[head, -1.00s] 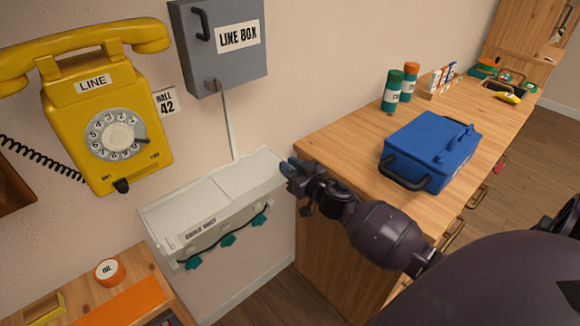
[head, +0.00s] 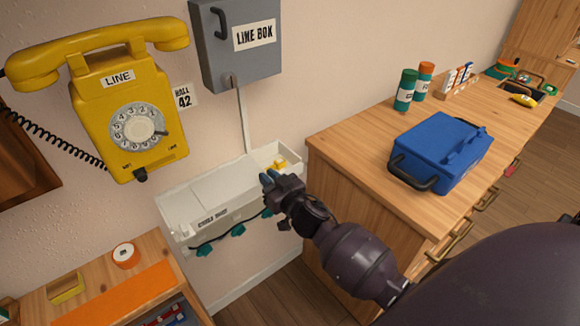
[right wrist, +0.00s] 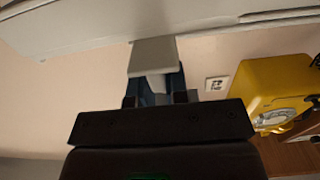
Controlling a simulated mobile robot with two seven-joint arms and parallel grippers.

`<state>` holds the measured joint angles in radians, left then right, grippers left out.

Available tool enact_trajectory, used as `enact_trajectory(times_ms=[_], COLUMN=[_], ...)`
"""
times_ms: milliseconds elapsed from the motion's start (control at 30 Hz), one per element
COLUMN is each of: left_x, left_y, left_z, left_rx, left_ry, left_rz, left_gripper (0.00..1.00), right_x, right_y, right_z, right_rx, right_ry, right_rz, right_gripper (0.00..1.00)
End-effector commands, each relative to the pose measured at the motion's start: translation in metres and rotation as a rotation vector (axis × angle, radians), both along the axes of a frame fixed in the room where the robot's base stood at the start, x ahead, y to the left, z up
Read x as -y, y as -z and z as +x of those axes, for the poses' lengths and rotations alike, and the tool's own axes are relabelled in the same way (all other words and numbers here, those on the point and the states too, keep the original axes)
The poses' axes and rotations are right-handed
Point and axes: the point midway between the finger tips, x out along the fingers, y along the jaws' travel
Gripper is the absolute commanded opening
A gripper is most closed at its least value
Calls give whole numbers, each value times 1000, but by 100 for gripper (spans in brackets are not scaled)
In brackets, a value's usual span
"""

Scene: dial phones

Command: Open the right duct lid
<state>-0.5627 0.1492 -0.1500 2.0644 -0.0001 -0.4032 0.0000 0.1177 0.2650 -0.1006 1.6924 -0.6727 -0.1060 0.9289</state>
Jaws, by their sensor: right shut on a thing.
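The white cable duct (head: 180,209) runs along the wall below the phone. Its right end is uncovered, showing an open compartment (head: 290,172) with a small yellow thing (head: 281,164) inside. A pale lid panel (head: 225,184) covers the duct left of the opening. My right gripper (head: 268,178) is at the duct's front, by the opening's left side. In the right wrist view, its blue fingers (right wrist: 155,90) are shut on a pale grey tab (right wrist: 153,58); the tab's join to the lid is unclear. My left gripper is not in view.
The yellow phone (head: 128,125) and grey line box (head: 238,50) hang above the duct. A wooden counter (head: 345,145) with a blue case (head: 440,150) stands right of it. A lower wooden shelf (head: 95,271) stands left. Dark cable with teal clips (head: 237,229) hangs along the duct front.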

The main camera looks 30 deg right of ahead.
Motion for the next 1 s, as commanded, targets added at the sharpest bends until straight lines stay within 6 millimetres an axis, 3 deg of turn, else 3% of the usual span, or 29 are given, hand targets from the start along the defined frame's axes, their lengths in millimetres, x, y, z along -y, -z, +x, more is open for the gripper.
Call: enact_trajectory(times_ms=[200,400,900,933,1000], left_x=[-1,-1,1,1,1], left_y=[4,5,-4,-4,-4], left_z=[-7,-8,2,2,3], left_rx=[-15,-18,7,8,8], left_ry=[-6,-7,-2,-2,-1], left_rz=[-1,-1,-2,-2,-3], left_gripper=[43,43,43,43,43], right_x=[-45,-68,-76,-76,-76], right_y=[0,1,1,1,1], right_z=[-4,-6,-6,-6,-6], right_rx=[0,-1,-1,-1,-1], right_ry=[-1,0,0,0,0], right_rz=[5,2,-1,-1,-1], right_gripper=[0,0,0,16,27])
